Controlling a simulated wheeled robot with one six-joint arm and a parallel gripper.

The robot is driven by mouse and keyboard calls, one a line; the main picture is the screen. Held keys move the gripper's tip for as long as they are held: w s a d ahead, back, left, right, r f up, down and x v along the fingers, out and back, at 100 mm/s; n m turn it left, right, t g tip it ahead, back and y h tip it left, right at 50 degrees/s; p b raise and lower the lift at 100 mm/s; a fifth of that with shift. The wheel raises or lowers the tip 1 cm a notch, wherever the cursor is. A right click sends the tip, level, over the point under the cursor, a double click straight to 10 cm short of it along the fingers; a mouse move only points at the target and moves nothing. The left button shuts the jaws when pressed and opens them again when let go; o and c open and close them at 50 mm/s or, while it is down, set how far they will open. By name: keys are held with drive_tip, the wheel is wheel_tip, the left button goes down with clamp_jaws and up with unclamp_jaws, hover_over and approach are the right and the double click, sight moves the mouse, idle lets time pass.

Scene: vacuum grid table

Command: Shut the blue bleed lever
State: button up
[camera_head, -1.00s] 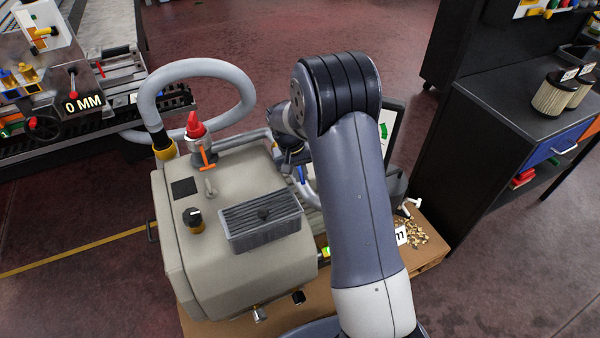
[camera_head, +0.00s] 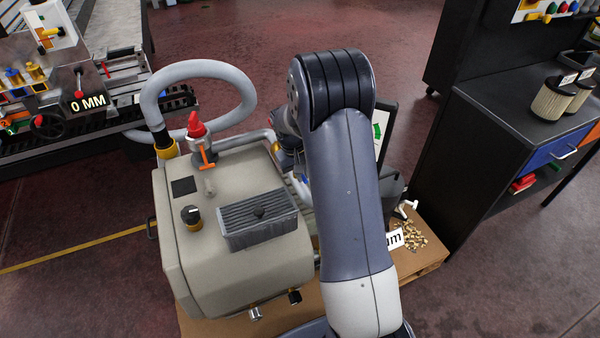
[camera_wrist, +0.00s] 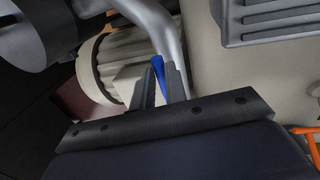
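The blue bleed lever (camera_wrist: 160,75) is a thin blue strip between the two fingers of my gripper (camera_wrist: 160,78) in the wrist view, beside a grey pipe (camera_wrist: 158,30). The fingers stand apart on either side of it; the right finger looks close to or against it, and contact is unclear. Part of the lever is hidden by the fingers. My arm mostly hides the gripper there.
A red-capped fitting with an orange handle (camera_head: 207,159) and a grey hose (camera_head: 205,70) stand on the pump's far side. A ribbed grey cover (camera_head: 258,215) is on top. A black cabinet (camera_head: 480,130) stands right. Small brass parts (camera_head: 415,238) lie on the board.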

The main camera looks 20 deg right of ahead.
drive_tip(key=o, duration=0.4)
drive_tip(key=shift+r, duration=0.1)
drive_tip(key=r, duration=0.3)
drive_tip(key=a+r, duration=0.1)
drive_tip(key=r, duration=0.3)
drive_tip(key=a+r, duration=0.1)
drive_tip(key=r, duration=0.2)
drive_tip(key=shift+r+p, duration=0.2)
drive_tip(key=shift+p, duration=0.2)
